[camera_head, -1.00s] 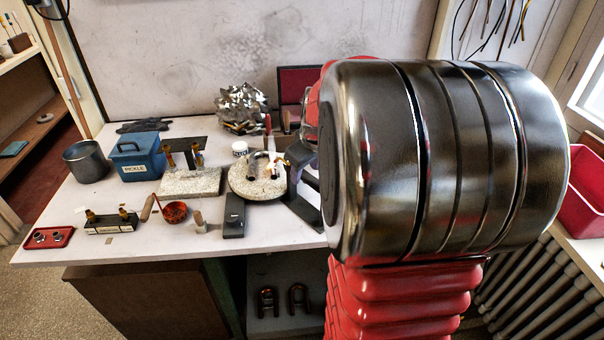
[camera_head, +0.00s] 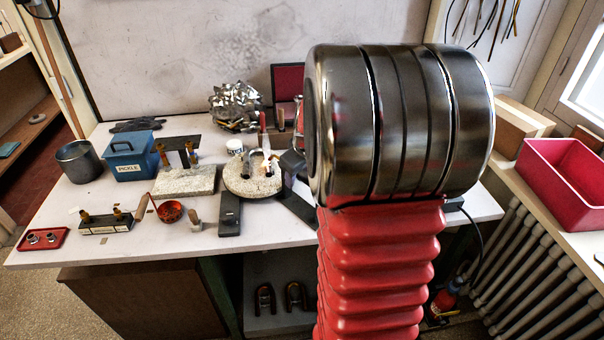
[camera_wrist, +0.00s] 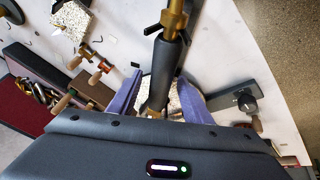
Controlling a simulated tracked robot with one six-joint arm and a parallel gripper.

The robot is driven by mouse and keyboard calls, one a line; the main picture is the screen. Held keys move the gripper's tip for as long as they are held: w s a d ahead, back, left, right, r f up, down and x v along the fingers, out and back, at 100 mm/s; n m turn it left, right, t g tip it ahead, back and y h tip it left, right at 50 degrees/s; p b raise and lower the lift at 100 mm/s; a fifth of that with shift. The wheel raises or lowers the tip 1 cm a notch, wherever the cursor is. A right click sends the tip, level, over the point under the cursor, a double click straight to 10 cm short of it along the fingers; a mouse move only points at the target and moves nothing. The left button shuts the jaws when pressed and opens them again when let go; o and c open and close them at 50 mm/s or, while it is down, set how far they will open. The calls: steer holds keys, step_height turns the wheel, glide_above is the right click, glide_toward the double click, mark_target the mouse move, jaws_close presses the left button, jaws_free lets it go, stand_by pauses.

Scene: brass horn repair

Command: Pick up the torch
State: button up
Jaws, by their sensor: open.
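The torch (camera_wrist: 168,62) shows in the wrist view as a dark tube with a brass end at the top edge. It reaches down between the two bluish fingers of my gripper (camera_wrist: 160,82). The fingers are apart, one on each side of it, and I cannot tell whether either touches it. In the head view only a dark part of my gripper (camera_head: 293,164) shows, left of my large arm joint and beside the round speckled stone (camera_head: 243,184). I cannot pick out the torch clearly there.
Crumpled metal (camera_head: 235,105) lies behind.

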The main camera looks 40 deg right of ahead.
steer(key=shift+c, duration=0.2)
steer(key=c, duration=1.1)
